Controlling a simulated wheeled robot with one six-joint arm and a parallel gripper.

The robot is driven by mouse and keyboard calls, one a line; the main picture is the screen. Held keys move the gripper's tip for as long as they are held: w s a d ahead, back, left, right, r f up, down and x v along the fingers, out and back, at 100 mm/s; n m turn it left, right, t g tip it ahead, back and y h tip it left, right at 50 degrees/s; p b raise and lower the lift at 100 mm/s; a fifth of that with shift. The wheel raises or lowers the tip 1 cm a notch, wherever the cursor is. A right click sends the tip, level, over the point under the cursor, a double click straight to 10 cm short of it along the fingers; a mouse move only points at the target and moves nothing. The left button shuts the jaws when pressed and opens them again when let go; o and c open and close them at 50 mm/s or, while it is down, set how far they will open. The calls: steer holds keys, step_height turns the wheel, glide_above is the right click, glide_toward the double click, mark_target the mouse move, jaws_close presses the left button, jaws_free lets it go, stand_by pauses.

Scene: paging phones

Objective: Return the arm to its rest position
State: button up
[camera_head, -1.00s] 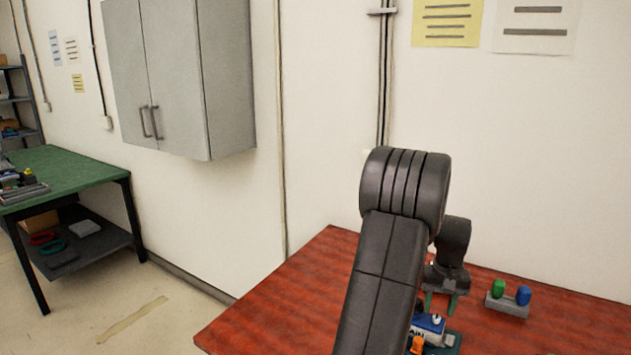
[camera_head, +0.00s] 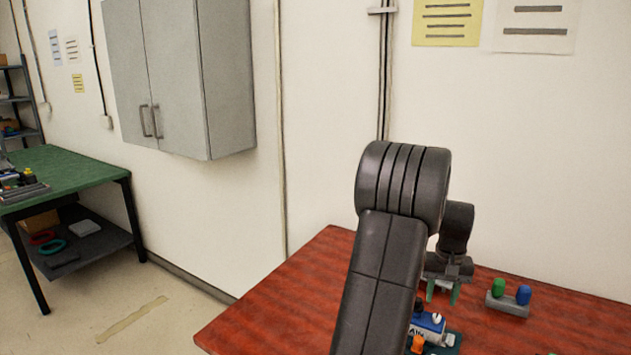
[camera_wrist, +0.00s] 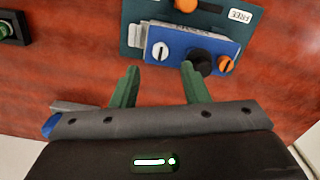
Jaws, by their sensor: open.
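My gripper (camera_head: 442,291) is above the red-brown table (camera_head: 285,305) in the head view, behind my dark arm link. In the wrist view my gripper (camera_wrist: 158,83) shows two green fingers spread apart with nothing between them. A blue device (camera_wrist: 180,48) with a white knob, a black knob and an orange knob lies just beyond the fingertips in that view. In the head view the device (camera_head: 428,323) is partly hidden by my arm.
A grey stand (camera_head: 508,305) with a green and a blue peg is on the table, right of my gripper. The wall is close behind the table. A grey cabinet (camera_head: 180,75) hangs at left, and a green workbench (camera_head: 65,175) stands below it.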

mark_target(438, 315)
step_height(438, 315, down, 6)
steer(key=shift+r, duration=0.25)
steer(key=shift+f+m, duration=0.1)
steer(key=shift+m, duration=0.2)
steer(key=m+p, duration=0.1)
steer(key=m, duration=0.3)
steer(key=shift+m, duration=0.4)
steer(key=m, duration=0.4)
steer(key=shift+p, duration=0.3)
steer(key=m+p, duration=0.1)
steer(key=m, duration=0.3)
steer(key=shift+m, duration=0.3)
steer(key=shift+m+p, duration=0.55)
steer(key=shift+m, duration=1.55)
